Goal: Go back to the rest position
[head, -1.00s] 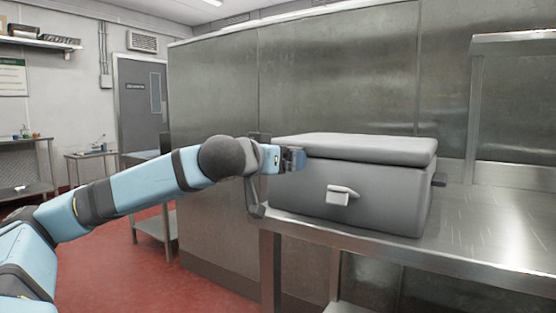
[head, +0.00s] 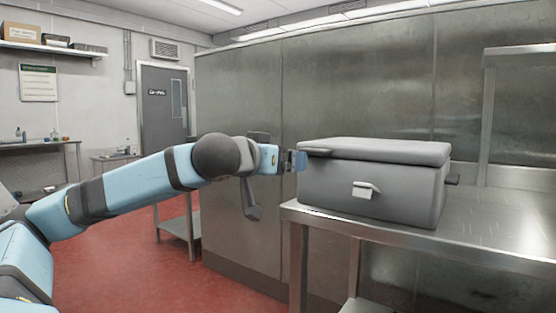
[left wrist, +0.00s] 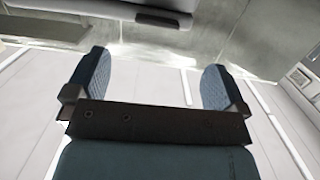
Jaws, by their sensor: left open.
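My left arm comes in from the left in the head view and reaches toward the grey lidded box. My left gripper (head: 300,160) is at the box's left end, near the lid edge; whether it touches the box I cannot tell. In the left wrist view the left gripper (left wrist: 155,85) is open, its two blue fingertips wide apart with nothing between them. The grey box (head: 405,200) stands on the steel table with its lid down and a light latch (head: 364,190) on its front. My right gripper is in neither view.
The steel table (head: 500,225) has bare room right of the box. A tall steel wall panel (head: 360,80) stands behind it. Red floor (head: 130,260) lies open at the left. Side tables, a wall shelf (head: 50,50) and a grey door (head: 163,100) are farther back.

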